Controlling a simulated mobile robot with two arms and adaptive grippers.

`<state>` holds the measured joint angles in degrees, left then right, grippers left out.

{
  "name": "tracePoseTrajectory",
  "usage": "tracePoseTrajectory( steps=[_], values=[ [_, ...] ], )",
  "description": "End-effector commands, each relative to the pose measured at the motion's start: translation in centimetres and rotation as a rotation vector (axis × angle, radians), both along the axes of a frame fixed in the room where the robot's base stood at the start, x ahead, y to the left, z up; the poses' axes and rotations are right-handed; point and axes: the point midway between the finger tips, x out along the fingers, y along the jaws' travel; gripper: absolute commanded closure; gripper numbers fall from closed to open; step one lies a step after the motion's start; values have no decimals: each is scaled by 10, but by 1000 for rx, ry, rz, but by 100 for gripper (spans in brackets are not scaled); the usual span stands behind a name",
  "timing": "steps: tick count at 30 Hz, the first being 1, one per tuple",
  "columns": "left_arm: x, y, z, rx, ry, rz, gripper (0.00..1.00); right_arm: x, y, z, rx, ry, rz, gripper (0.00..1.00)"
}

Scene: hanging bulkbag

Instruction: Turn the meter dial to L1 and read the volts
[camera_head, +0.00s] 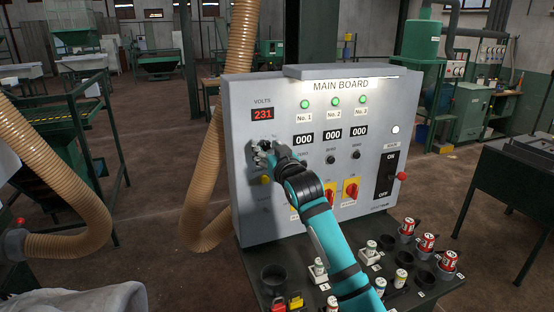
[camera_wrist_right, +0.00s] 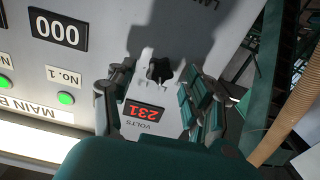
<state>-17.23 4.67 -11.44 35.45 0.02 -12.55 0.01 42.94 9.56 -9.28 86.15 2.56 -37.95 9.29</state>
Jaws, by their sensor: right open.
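The grey main board (camera_head: 285,225) stands upright on a dark bench. Its red volts display (camera_head: 262,114) reads 231; it also shows upside down in the right wrist view (camera_wrist_right: 145,111). The black meter dial (camera_wrist_right: 160,70) is below the display and largely hidden behind my gripper in the head view. My right gripper (camera_head: 264,153) is open at the dial, with fingers on both sides of it in the wrist view. I cannot tell whether they touch it. The dial's position and its markings are not legible. My left gripper is not in view.
Green lamps (camera_head: 335,101), black counters (camera_head: 332,133), red-yellow switches (camera_head: 351,190) and a large ON/OFF switch (camera_head: 388,175) are right of the dial. Red cans (camera_head: 427,241) and small parts stand on the bench in front. A tan hose (camera_head: 215,160) hangs beside the board's left edge.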

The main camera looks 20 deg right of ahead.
Motion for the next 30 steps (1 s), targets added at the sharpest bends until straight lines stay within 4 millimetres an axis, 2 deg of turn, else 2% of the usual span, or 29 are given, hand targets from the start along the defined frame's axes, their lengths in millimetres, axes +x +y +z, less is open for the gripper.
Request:
tracePoseTrajectory(
  steps=[9,15,21,30],
  values=[
    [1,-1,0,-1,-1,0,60,-64,-3,-1,-1,0,0,47],
    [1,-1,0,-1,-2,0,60,-95,-3,-1,-1,1,0,47],
    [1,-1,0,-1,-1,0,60,-105,-4,0,-1,1,0,47],
    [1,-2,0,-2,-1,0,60,-105,-4,0,0,1,0,47]
  ],
)
